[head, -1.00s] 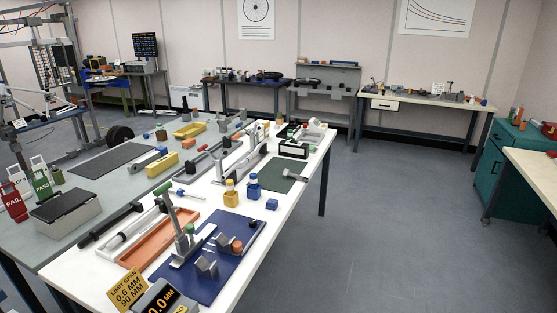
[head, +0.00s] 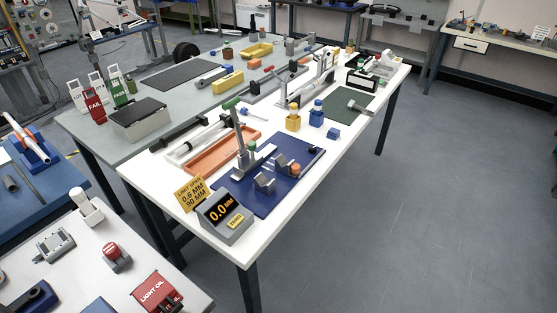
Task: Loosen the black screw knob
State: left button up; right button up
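I cannot make out a black screw knob for certain at this size. On the white table (head: 300,212) a dark blue plate (head: 303,178) carries a grey upright stand with a green-tipped handle (head: 231,103), grey V-shaped blocks (head: 264,184) and an orange round part (head: 295,168). A grey display (head: 226,218) reading 0.0 MM stands at the plate's near corner, beside a yellow limit sign (head: 190,193). Neither of my grippers is in view.
An orange tray (head: 220,158), yellow and blue bottles (head: 293,118) and a dark green mat (head: 349,108) share the white table. A nearer bench at lower left holds a red light oil can (head: 157,293). The floor at right (head: 450,200) is clear.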

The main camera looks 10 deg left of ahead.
aim_at(312, 149)
jog(key=i+l+u, duration=0.25)
jog(key=l, duration=0.9)
jog(key=k+l+u, duration=0.1)
jog(key=l+u, duration=0.15)
jog(key=l, duration=0.9)
